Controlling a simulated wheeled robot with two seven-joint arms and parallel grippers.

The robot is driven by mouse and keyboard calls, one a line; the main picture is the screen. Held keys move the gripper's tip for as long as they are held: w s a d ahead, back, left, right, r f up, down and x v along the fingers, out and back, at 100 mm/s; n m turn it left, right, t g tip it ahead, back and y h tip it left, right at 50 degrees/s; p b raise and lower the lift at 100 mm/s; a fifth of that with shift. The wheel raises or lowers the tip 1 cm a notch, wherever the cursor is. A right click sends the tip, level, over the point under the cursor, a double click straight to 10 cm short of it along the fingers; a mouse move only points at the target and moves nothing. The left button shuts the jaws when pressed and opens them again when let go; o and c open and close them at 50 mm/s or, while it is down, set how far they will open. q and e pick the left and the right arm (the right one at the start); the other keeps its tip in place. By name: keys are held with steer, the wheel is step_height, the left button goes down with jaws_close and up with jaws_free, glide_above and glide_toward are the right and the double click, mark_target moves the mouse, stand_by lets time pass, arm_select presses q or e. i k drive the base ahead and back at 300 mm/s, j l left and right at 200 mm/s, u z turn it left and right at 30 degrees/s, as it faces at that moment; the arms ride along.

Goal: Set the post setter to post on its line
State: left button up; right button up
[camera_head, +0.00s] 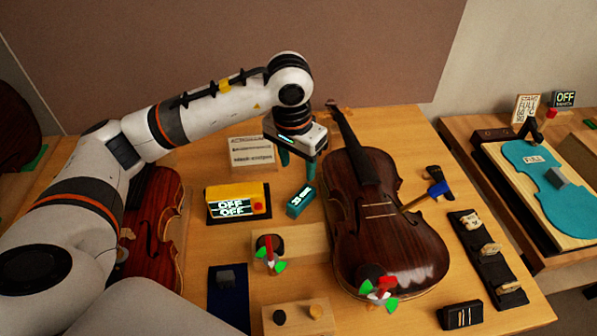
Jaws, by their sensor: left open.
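My left gripper (297,168) hangs above the bench with its two green fingers apart and nothing between them. It is above and behind a small teal box (300,201) with a light label, left of the violin's neck. A dark brown violin (388,240) lies face up on the bench. One small fixture with red, white and green parts (269,254) stands on a pale wooden board. A similar one (380,291) is at the violin's lower end. I cannot tell which item is the post setter, or see a line on it. My right gripper is not in view.
A yellow box (240,191) with two displays reading OFF stands left of the teal box. A blue hammer-like tool (440,189) lies right of the violin, near a black rack (488,258). A second violin (153,225) is partly behind my arm.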

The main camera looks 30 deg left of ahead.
mark_target(440, 188)
steer(key=k+l, duration=1.2)
steer(key=l, duration=0.15)
